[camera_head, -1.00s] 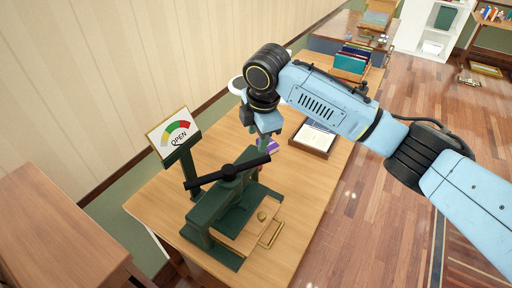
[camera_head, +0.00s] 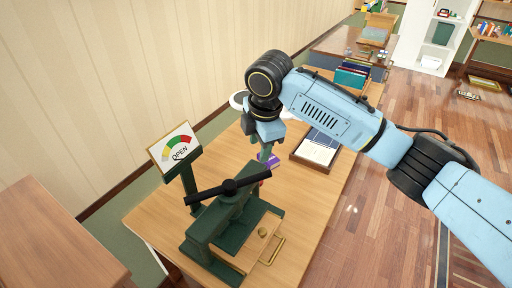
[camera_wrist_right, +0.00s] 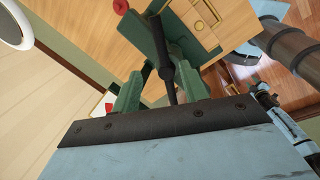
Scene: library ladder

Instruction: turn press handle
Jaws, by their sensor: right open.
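The dark green press (camera_head: 222,228) stands on the wooden desk, with a black bar handle (camera_head: 205,192) across its top. A gauge sign (camera_head: 176,147) behind it reads OPEN, with green, yellow and red bands. My right gripper (camera_head: 265,152) points down just beyond the handle's right end. In the right wrist view, the bar handle (camera_wrist_right: 164,55) runs between my open green fingers (camera_wrist_right: 155,85); I cannot tell whether they touch it. Under the press head lies a wooden board with a brass pull (camera_head: 271,250). My left gripper is not in view.
A purple item (camera_head: 273,161) lies on the desk near my gripper. A framed tray with paper (camera_head: 317,150) and a crate of books (camera_head: 352,75) stand farther back. A wooden cabinet (camera_head: 50,240) is at left. The wall is behind the desk.

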